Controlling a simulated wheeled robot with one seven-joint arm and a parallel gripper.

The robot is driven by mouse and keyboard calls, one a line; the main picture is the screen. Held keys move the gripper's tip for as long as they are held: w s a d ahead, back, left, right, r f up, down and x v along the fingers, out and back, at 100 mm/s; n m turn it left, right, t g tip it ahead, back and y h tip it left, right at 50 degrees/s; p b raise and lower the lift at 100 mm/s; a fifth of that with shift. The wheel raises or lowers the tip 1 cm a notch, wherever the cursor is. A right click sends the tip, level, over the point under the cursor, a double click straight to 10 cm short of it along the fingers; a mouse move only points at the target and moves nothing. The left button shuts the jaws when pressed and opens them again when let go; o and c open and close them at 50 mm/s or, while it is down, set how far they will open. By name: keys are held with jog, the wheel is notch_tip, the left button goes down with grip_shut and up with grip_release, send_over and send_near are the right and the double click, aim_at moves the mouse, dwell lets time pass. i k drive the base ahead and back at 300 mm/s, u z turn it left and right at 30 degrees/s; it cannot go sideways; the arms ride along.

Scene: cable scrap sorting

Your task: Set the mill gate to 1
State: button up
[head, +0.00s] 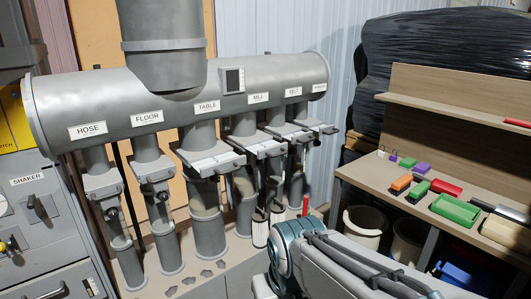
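The mill gate (257,148) is a pale slide plate on the pipe under the MILL label (258,98), on the grey manifold. The plate juts out toward me, and a dark rod hangs below it. My gripper (268,219) shows as two dark, pale-tipped fingers below the mill gate, with a small gap between them. They look apart from the plate. Nothing can be made out between them. The rest of the gripper is hidden behind my arm's teal joint.
The table gate (212,163) and belt gate (290,132) flank the mill gate closely and also jut out. The hose gate (103,185) and floor gate (152,170) are at left. A workbench (365,175) with coloured trays stands at right.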

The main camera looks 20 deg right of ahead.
aim_at(271, 148)
jog(key=z, duration=0.35)
jog(key=i, duration=1.2)
jog(key=z, duration=0.2)
